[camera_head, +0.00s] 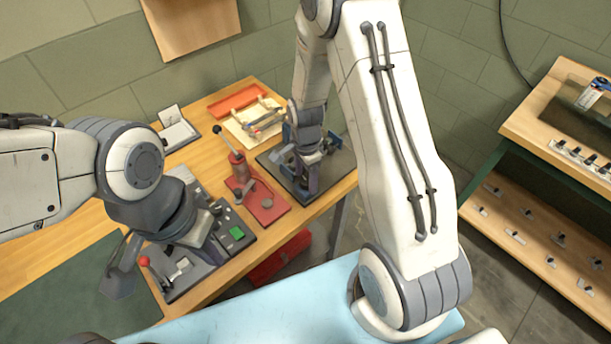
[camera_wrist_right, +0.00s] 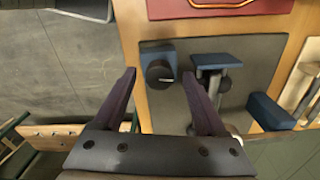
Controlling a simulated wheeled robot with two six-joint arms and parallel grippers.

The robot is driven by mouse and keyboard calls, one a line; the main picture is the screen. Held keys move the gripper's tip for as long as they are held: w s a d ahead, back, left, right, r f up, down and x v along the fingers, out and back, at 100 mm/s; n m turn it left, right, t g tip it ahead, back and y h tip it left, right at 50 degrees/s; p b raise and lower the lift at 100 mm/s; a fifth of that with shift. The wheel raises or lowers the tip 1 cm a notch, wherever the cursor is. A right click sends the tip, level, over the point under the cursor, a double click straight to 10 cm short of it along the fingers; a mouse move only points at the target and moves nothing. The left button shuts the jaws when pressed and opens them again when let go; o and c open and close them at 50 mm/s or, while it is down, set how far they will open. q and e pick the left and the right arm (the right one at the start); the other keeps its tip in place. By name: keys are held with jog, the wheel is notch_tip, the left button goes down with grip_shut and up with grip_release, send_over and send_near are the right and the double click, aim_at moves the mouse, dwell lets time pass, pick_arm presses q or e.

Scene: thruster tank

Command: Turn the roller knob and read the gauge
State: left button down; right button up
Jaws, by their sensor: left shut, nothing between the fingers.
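In the head view my right gripper (camera_head: 312,180) is over a dark plate (camera_head: 342,163) with blue fittings at the table's right end. In the right wrist view the right gripper's fingers (camera_wrist_right: 159,74) are spread wide with nothing gripped. A black round knob (camera_wrist_right: 157,74) with a white mark, on a blue block, shows between and beyond the fingertips. Beside it is a blue-topped stand (camera_wrist_right: 216,62) with metal rods. My left gripper (camera_head: 212,252) is low over a grey control unit with a green button (camera_head: 237,233); its fingertips are small and shut. I cannot make out a gauge face.
A red tool (camera_head: 268,205) stands on the wooden table (camera_head: 215,295) between the grippers. Behind are a tan tray (camera_head: 240,128) and an orange tray (camera_head: 237,100). A wooden shelf (camera_head: 540,240) stands at the right.

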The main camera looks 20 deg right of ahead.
aim_at(306, 180)
notch_tip(306, 180, up, 10)
jog(key=b, duration=0.1)
jog(key=shift+r, duration=0.25)
dwell(0.4)
jog(key=s+a+r+n, duration=0.6)
jog(key=s+a+n, duration=0.4)
jog(key=a+n, duration=0.1)
jog(key=s+a+r+n, duration=0.1)
jog(key=s+n, duration=0.5)
jog(key=s+a+r+n+y, duration=0.1)
jog(key=s+a+n, duration=0.1)
jog(key=s+n, duration=0.4)
jog(key=shift+s+a+r, duration=0.2)
jog(key=shift+s+r, duration=0.05)
